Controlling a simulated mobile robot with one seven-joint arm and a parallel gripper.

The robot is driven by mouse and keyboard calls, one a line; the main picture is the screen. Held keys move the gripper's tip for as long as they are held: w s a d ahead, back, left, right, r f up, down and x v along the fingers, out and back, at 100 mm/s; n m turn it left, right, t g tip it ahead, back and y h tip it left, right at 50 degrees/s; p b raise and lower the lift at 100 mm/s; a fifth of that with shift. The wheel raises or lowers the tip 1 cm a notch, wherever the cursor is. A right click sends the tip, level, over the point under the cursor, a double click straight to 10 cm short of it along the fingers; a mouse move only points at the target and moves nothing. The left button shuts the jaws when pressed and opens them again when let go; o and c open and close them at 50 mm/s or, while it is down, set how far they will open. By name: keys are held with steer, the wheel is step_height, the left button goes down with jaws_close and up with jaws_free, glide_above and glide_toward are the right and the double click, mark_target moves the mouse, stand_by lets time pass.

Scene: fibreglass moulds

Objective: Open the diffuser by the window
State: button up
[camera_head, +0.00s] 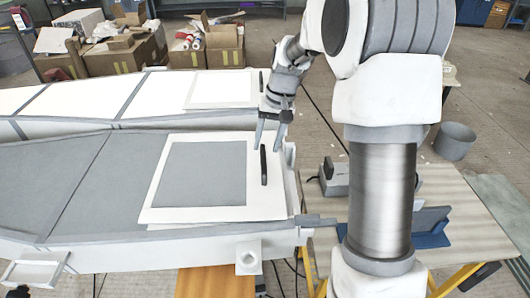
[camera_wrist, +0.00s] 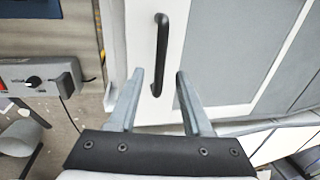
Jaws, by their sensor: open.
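A white-framed panel with a grey centre (camera_head: 203,176), likely the diffuser, lies on the near long white body. It has an upright black bar handle (camera_head: 263,165) along its right edge. In the wrist view the black handle (camera_wrist: 161,45) runs between and beyond my fingertips, with white frame around it. My gripper (camera_head: 270,142) is open and points down just above and behind the handle; it also shows open in the wrist view (camera_wrist: 160,76). I see no contact with the handle. No window is in view.
A similar white panel (camera_head: 218,88) with a black handle (camera_head: 262,80) lies on the far body. A grey box with a knob (camera_wrist: 40,82) sits on the wooden table (camera_head: 455,190) to the right. Cardboard boxes (camera_head: 125,55) stand at the back.

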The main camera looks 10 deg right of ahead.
mark_target(264, 156)
steer(key=shift+a+f, duration=0.15)
steer(key=shift+f, duration=0.7)
steer(key=shift+a+f, duration=0.15)
steer(key=shift+f, duration=0.7)
jaws_close()
steer(key=shift+w, duration=0.1)
